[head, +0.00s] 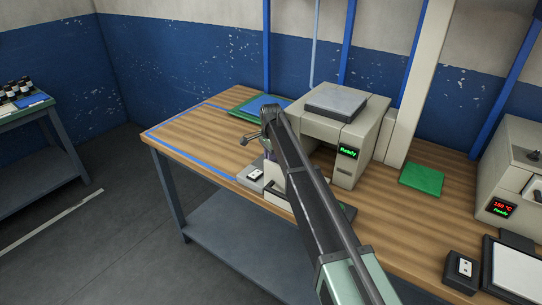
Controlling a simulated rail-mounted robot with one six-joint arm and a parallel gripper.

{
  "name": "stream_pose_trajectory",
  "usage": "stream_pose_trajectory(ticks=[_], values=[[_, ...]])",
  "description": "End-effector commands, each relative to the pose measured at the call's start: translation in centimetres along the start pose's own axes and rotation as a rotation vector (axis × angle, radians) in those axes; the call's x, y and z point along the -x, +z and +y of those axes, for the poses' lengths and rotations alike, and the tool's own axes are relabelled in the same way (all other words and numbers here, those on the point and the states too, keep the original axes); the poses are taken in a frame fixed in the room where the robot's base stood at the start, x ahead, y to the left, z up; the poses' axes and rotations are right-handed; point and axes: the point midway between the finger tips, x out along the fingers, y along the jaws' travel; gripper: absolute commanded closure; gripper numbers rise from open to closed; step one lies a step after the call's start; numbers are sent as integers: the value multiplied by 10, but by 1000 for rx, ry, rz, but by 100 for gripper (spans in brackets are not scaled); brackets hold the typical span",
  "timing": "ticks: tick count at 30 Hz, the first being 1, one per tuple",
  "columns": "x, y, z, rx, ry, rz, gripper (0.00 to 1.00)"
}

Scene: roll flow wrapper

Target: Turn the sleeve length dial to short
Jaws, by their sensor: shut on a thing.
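The wrapper is a beige machine (362,130) on the wooden bench, with a grey plate on top and a green "Ready" display (348,152). My dark arm reaches across its left front from the lower right. My gripper's jaws are hidden behind the arm, in front of the machine. A dark grey piece with a rounded end (247,139) sticks out left of the arm; I cannot tell whether it is mine or the machine's. The sleeve length dial cannot be made out, so its setting is not visible. A small box with a white switch plate (255,174) sits just left of the arm.
A green pad (422,179) lies right of the wrapper. A second beige machine (515,170) with a red and green display stands at the right. The bench's left end (190,137) is clear.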

Motion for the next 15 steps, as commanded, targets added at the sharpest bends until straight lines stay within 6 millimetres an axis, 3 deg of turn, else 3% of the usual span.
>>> stream_pose_trajectory(ticks=[15], values=[[0, 0, 0, 412, 0, 0, 100]])
